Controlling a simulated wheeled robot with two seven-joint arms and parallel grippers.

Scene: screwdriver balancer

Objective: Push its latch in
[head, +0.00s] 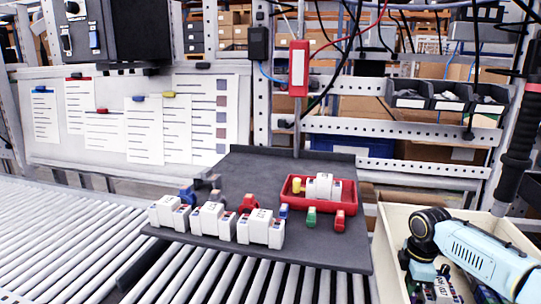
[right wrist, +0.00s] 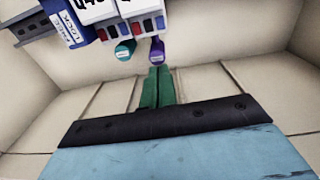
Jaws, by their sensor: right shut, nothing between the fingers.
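In the right wrist view, a blue latch (right wrist: 63,27) lettered LOCK and FREE sits at the left end of a row of white modules (right wrist: 97,10) with red, blue and dark squares. A teal plug (right wrist: 125,50) and a purple plug (right wrist: 157,48) stick out below the modules. My right gripper (right wrist: 157,70) has its green fingers shut together and empty. Its tips are close to the purple plug, to the right of the latch; I cannot tell whether they touch. In the head view, the modules (head: 441,290) show partly in the box beneath my right arm. My left gripper is out of view.
The cream box (head: 392,262) has raised walls around the modules. A dark board (head: 330,252) on the rollers holds several white modules (head: 260,229), coloured plugs and a red tray (head: 330,204). A red hanging device (head: 298,68) is behind. Rollers at left are clear.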

